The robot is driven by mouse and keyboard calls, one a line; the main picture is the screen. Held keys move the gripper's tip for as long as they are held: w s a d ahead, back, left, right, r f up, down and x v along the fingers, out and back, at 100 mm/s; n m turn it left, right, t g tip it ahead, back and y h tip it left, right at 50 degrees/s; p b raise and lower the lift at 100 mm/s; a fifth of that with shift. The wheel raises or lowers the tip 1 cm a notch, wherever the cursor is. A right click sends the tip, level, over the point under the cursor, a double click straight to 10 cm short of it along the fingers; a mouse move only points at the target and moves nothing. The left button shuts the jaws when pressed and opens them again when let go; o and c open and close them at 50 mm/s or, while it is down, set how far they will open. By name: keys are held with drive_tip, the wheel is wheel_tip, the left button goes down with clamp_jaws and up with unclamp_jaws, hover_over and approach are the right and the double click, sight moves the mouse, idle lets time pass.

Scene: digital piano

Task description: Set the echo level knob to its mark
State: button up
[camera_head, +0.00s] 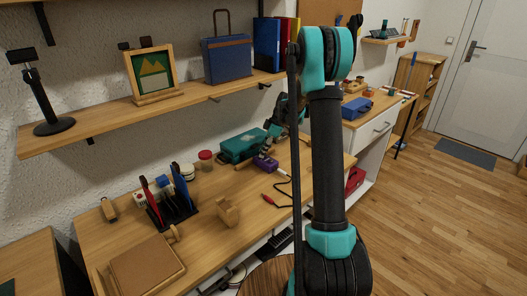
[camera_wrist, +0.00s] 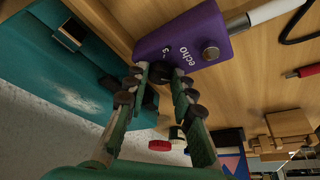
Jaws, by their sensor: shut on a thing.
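The purple echo box (camera_head: 265,163) lies on the workbench beside the teal case in the head view. In the head view my gripper (camera_head: 273,131) is small, partly behind my arm, above the box.
The teal case (camera_head: 243,145) lies close to the box; its latched side (camera_wrist: 70,34) shows in the wrist view. A white plug (camera_wrist: 275,10) and cable run from the box. A wooden block (camera_head: 228,212) and dark rack (camera_head: 170,207) stand on the bench. The front right bench is fairly clear.

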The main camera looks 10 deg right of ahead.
clamp_jaws()
drive_tip(key=shift+m, duration=0.3)
